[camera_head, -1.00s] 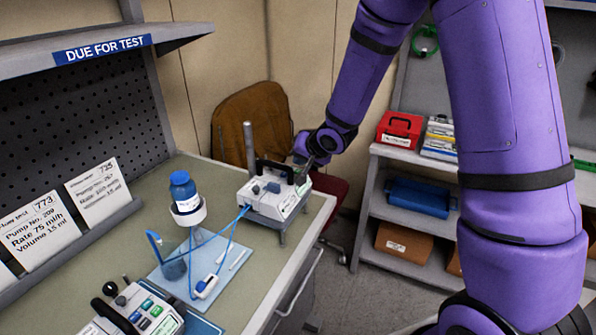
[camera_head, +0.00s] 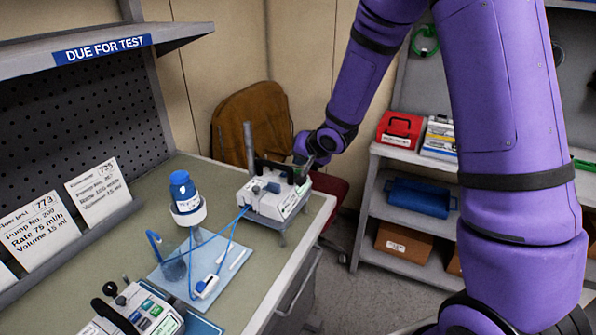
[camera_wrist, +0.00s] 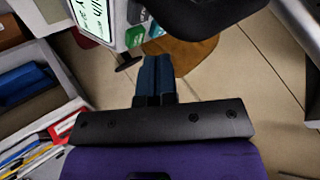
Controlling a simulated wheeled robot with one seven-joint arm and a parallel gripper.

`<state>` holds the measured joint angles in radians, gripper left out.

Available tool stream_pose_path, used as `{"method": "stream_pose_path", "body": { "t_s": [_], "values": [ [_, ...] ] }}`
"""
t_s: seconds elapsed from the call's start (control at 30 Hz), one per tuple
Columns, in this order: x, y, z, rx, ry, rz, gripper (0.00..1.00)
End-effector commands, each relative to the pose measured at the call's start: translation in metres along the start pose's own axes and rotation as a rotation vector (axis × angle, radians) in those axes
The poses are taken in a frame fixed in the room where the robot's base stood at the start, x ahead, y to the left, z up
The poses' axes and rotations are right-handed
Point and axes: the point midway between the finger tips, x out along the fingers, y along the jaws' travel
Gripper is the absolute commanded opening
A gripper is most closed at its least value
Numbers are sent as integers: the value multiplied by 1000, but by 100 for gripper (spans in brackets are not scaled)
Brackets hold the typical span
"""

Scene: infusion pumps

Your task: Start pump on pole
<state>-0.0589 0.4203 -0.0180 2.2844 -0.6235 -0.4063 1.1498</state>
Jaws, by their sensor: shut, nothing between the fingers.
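I cannot tell whether the fingertips touch the panel.
A second pump (camera_head: 136,312) stands at the near bench end. A blue bottle (camera_head: 183,190) on a stand and blue tubing lie between the pumps. Cards (camera_head: 98,190) lean at the left.

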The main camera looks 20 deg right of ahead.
Motion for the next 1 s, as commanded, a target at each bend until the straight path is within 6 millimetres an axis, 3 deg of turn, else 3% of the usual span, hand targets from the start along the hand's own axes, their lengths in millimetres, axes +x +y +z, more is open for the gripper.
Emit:
{"method": "stream_pose_path", "body": {
  "t_s": [1.0],
  "values": [
    [6, 4, 5, 0, -1, 0, 0]
  ]
}}
